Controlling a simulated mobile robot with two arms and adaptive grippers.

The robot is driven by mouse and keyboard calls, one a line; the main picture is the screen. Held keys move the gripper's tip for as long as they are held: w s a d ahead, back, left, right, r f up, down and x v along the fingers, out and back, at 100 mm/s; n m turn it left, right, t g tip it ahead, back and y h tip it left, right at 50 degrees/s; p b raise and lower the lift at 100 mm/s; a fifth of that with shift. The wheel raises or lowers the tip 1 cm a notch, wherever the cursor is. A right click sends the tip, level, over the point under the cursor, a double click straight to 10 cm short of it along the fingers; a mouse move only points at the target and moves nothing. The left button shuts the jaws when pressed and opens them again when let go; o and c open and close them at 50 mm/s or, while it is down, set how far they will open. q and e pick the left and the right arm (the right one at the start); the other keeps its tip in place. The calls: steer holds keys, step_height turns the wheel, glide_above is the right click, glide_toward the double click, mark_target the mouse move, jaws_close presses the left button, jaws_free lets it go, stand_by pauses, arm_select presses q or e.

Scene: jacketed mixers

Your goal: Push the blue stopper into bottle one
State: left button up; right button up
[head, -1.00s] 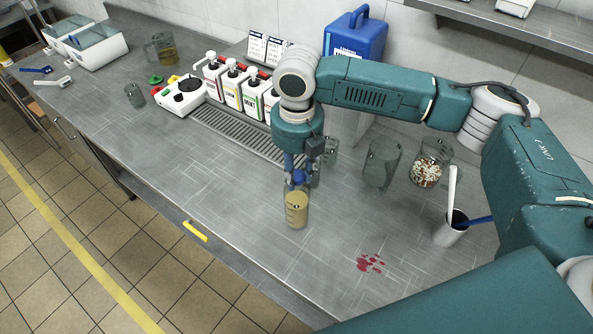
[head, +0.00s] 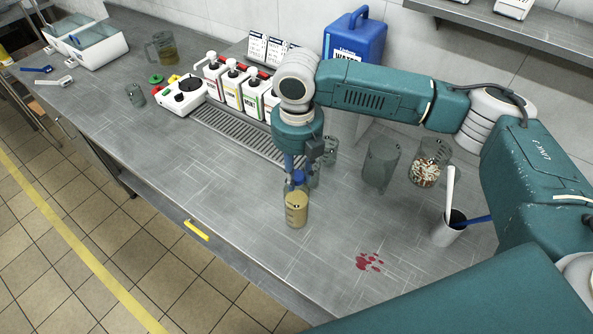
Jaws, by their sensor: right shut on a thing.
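Bottle one (head: 296,213) stands upright on the steel counter, with yellowish contents and a mark on its side. The blue stopper (head: 298,178) is at the bottle's mouth, under my right gripper (head: 297,175). My right gripper points down and is shut on the stopper. I cannot tell how deep the stopper sits in the neck. My left gripper is not in view.
Glass beakers (head: 381,163) stand right of the bottle, one holding capsules (head: 425,172). A cup with utensils (head: 448,232) and a red spill (head: 369,262) lie nearer. Pump bottles (head: 232,88) stand behind a drip grate (head: 235,128). The counter left of the bottle is clear.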

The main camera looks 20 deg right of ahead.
steer(key=shift+f+p, duration=0.3)
steer(key=shift+p, duration=0.05)
stand_by(0.7)
steer(key=o, duration=0.8)
steer(key=shift+o, duration=0.6)
steer(key=o, duration=0.3)
steer(key=shift+r, duration=0.15)
step_height(320, 180, up, 4)
steer(key=p, duration=0.5)
steer(key=shift+r, duration=0.25)
steer(key=shift+r+p, duration=1.1)
steer(key=shift+r, duration=0.05)
